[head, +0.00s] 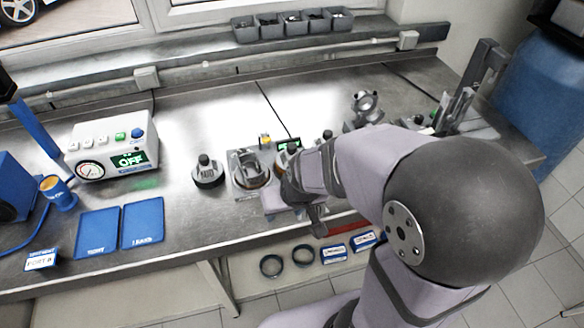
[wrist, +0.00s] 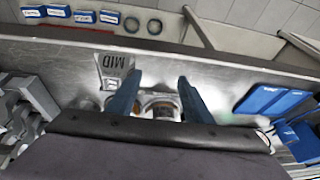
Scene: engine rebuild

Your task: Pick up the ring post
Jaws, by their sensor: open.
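In the wrist view my gripper (wrist: 159,84) is open, with its two blue fingers apart. A round metal part with a dark and brownish middle (wrist: 161,109) shows between the fingers, close to the palm; I cannot tell for certain that it is the ring post. Its lower part is hidden by my gripper. In the head view my arm's end is low over the front of the bench and hides the fingertips. Left of it stand a metal block with a round part (head: 248,172) and a dark-knobbed round piece (head: 207,172).
A white gauge box (head: 105,145) and two blue trays (head: 143,222) are at the left. A metal stand (head: 366,105) is behind my arm. The bench's back middle is clear.

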